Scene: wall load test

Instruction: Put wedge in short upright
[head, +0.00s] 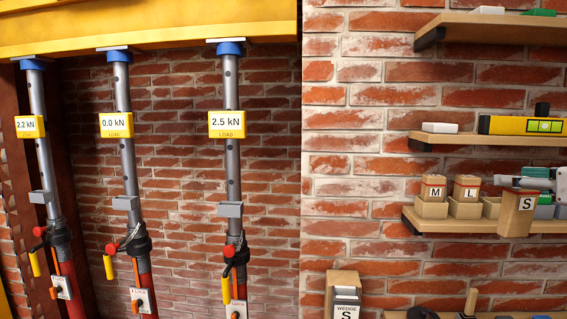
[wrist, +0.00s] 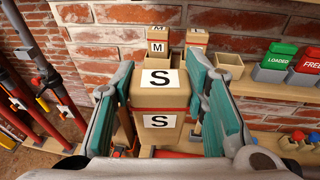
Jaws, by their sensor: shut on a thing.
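My gripper (wrist: 160,110) is shut on a wooden block marked S (wrist: 158,101), with S labels on its top and front and a red band between. In the head view the block (head: 517,213) is at the lower right shelf, in front of the bins. Three steel uprights stand under a yellow beam: left (head: 37,95) reads 2.2 kN, middle (head: 122,88) 0.0 kN, right (head: 231,85) 2.5 kN. Each has a blue cap near the beam. A holder labelled WEDGE S (head: 346,298) is at the bottom; I cannot tell whether the held block is a wedge.
Blocks marked M (head: 433,188) and L (head: 467,188) sit in bins on the shelf. A yellow level (head: 525,125) lies on the shelf above. In the wrist view, green (wrist: 277,60) and red (wrist: 308,65) tags stand at right. Brick wall between the uprights and shelves is clear.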

